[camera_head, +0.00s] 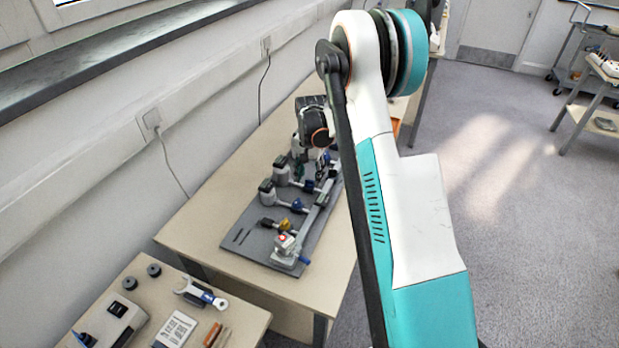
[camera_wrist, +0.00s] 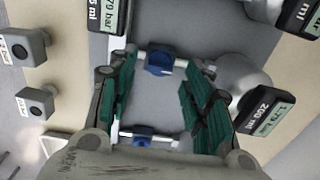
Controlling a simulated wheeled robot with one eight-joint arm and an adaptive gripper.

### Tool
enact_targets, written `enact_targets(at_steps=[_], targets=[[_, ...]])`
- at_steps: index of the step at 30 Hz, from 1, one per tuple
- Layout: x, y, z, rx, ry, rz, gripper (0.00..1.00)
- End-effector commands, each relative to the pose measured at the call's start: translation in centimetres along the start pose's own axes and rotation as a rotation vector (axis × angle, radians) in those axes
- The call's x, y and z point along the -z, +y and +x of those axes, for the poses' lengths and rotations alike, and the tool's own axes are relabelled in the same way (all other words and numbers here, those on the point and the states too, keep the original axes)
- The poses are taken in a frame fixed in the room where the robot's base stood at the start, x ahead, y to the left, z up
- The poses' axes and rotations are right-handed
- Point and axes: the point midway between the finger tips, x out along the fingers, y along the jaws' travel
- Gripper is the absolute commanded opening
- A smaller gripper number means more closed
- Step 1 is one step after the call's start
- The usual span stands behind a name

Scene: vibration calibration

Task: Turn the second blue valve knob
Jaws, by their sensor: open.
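In the wrist view, one blue valve knob (camera_wrist: 160,63) sits on a metal pipe ahead, near the upper gap between my fingers. Another blue knob (camera_wrist: 143,132) sits on a second pipe lower down, close to my gripper's palm. My gripper (camera_wrist: 162,95) is open, with green-padded fingers spread on the left and right; nothing is clamped. I cannot tell whether the pads touch either knob. In the head view, a blue knob (camera_head: 309,187) shows on the valve rig board (camera_head: 238,238). My gripper there is mostly hidden behind my arm.
Gauges with displays (camera_wrist: 262,112) stand close on the right of my fingers in the wrist view. The rig rests on a beige table (camera_head: 190,235) along the wall. A nearer table holds a wrench (camera_head: 202,294).

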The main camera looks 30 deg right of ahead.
Motion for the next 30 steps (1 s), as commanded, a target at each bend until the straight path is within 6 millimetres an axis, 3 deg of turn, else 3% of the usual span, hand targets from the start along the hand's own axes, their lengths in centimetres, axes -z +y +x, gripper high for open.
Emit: enact_targets(at_steps=[9,15,21,30], targets=[[0.0,0.0,-6.4,0.000,0.000,0.000,0.46],[0.0,0.0,-9.3,0.000,0.000,0.000,0.46],[0.0,0.0,-10.4,0.000,0.000,0.000,0.46],[0.0,0.0,-10.5,0.000,0.000,0.000,0.46]])
